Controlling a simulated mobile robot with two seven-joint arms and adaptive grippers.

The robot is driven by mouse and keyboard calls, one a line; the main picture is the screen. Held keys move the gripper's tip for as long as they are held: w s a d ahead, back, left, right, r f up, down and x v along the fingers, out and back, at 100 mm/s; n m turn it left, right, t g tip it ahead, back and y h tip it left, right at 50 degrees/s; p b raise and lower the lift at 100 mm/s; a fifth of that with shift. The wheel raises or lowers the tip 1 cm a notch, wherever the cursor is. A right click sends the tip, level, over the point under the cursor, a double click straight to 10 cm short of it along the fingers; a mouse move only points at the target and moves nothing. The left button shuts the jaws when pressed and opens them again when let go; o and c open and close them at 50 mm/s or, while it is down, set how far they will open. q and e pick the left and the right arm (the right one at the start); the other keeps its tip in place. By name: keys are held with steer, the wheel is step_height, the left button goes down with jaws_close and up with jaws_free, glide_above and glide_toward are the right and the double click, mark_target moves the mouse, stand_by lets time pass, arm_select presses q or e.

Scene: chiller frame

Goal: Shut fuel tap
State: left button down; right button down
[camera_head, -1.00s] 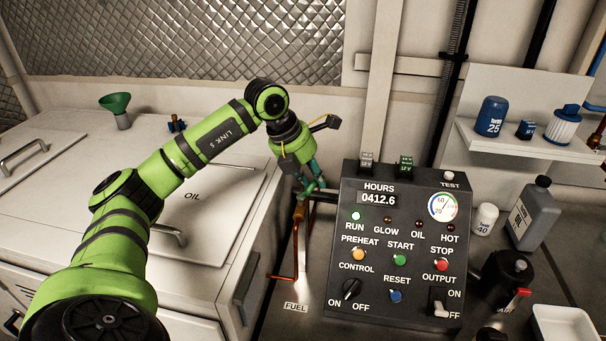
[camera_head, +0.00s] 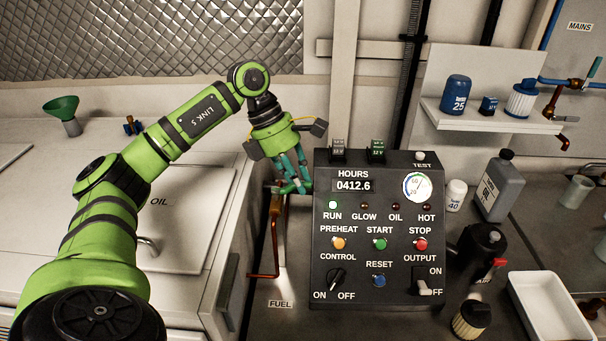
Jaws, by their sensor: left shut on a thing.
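The fuel tap (camera_head: 276,204) sits on a copper pipe to the left of the black control panel (camera_head: 322,235), behind the FUEL label (camera_head: 280,304). My left gripper (camera_head: 292,187) points down at the top of this pipe, with its teal fingers shut at the tap's handle. The fingers hide most of the handle, so its exact angle is hard to tell. On the panel, the green RUN lamp is lit and the hour display reads 0412.6. My right gripper is out of view.
The panel's left side stands close to my left fingers. A white cabinet with an OIL lid (camera_head: 190,215) and a green funnel (camera_head: 62,107) is at left. A grey bottle (camera_head: 499,187), a black canister (camera_head: 480,248) and a white tray (camera_head: 549,312) stand at right.

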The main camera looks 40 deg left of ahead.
arm_select(q)
steer(key=shift+s+d+m+g, duration=0.3)
steer(key=shift+m+g, duration=0.1)
steer(key=shift+m, duration=0.4)
steer(key=shift+s+d+f+m, duration=0.1)
steer(key=shift+f+m, duration=0.1)
steer(key=shift+m, duration=0.2)
steer(key=c, duration=1.1)
jaws_free()
steer(key=shift+r, duration=0.1)
steer(key=shift+d+r, duration=0.1)
steer(key=shift+a, duration=0.2)
steer(key=v, duration=1.2)
steer(key=shift+d, duration=0.1)
